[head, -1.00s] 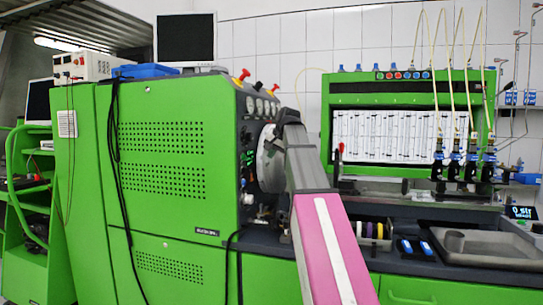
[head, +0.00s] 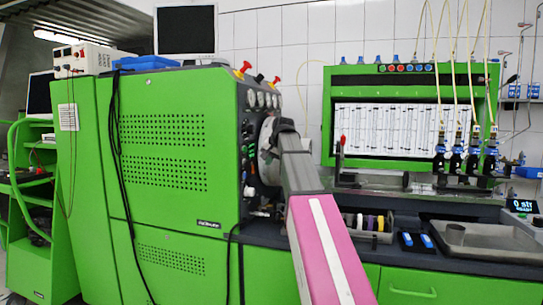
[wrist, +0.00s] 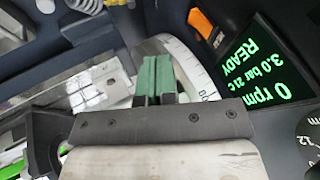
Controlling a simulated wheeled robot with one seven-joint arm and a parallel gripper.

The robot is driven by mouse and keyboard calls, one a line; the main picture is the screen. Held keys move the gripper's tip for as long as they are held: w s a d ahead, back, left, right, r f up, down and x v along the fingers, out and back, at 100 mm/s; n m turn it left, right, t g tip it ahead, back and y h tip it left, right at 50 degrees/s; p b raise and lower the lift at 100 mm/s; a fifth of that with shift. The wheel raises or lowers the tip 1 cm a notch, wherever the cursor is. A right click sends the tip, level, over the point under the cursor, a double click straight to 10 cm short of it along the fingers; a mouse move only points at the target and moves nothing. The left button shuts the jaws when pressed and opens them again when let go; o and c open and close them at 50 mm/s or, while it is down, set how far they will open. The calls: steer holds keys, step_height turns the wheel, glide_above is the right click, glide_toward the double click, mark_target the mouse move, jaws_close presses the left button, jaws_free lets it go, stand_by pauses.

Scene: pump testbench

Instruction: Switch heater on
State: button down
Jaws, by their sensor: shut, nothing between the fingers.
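My gripper (wrist: 155,82) shows in the wrist view as two green fingers close together, shut and empty. They are in front of a pale round dial with a printed scale (wrist: 190,62), partly hidden by the fingers. An orange rocker-like switch (wrist: 200,23) is on the dark panel above and to the right of the fingertips, apart from them.
A display (wrist: 265,75) beside the switch reads 0 rpm, 3.0 bar, READY. A gauge (wrist: 310,130) and a metal spring (wrist: 85,6) are near the fingers. In the head view, red knobs (head: 245,67) top the bench, and a grey tray (head: 480,240) lies right.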

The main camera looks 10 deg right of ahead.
mark_target(253, 170)
steer(key=w+a+f, duration=0.4)
stand_by(0.3)
steer(key=shift+a, duration=0.1)
